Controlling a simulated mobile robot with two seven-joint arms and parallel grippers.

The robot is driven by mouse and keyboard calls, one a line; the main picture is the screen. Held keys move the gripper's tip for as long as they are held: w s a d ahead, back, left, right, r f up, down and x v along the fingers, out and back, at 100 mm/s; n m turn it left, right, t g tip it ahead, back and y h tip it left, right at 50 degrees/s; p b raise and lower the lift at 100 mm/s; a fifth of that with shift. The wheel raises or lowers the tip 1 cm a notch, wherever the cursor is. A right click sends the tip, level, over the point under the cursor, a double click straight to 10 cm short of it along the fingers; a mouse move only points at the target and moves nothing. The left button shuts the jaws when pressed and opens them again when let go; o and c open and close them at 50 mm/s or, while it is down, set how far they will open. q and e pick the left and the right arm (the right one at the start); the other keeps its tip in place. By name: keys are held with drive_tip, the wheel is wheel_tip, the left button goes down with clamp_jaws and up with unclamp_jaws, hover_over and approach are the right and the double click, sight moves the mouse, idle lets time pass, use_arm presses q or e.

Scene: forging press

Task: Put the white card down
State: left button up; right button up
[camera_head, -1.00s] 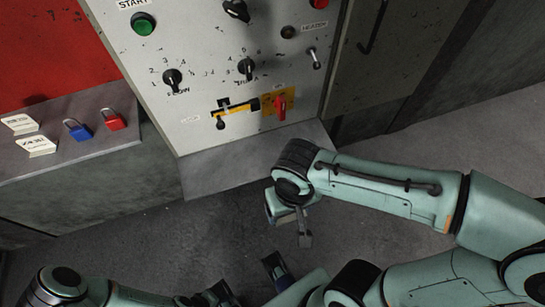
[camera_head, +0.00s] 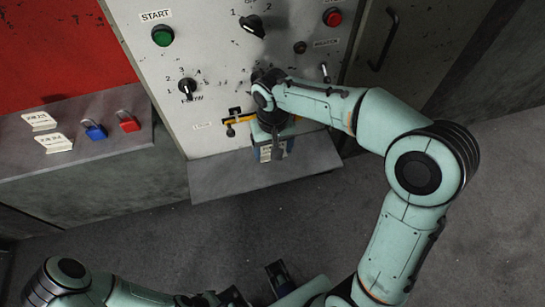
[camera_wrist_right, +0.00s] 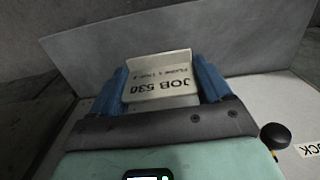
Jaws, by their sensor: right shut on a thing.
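The white card (camera_wrist_right: 160,85), folded and printed "JOB 530" upside down in the right wrist view, sits between the blue fingers of my right gripper (camera_wrist_right: 163,88). The gripper is shut on it. In the head view my right gripper (camera_head: 270,152) is at the foot of the control panel, over the grey ledge (camera_head: 225,180), and part of the card shows between the fingers. I cannot tell whether the card touches the ledge. My left gripper (camera_head: 255,287) is low at the bottom edge of the head view, its fingers apart and seemingly empty.
The control panel (camera_head: 215,60) has knobs, buttons and a yellow-marked slot lever (camera_head: 232,128) close to my right gripper. On the left shelf (camera_head: 110,150) are two other white cards (camera_head: 54,142), a blue padlock (camera_head: 95,130) and a red padlock (camera_head: 129,123). The ledge's left part is bare.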

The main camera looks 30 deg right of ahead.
sight(272, 166)
drive_tip(key=f, duration=0.2)
drive_tip(key=shift+s+f, duration=0.2)
drive_tip(key=shift+f, duration=0.15)
wheel_tip(272, 166, down, 4)
drive_tip(key=shift+r+b, duration=0.1)
drive_tip(key=shift+b, duration=0.35)
drive_tip(key=shift+w+f, duration=0.25)
drive_tip(key=shift+f, duration=0.1)
drive_tip(key=o, duration=1)
drive_tip(key=shift+c, duration=0.2)
drive_tip(key=shift+r, duration=0.5)
wheel_tip(272, 166, up, 11)
drive_tip(key=shift+r+p, duration=0.15)
drive_tip(key=shift+p, duration=0.8)
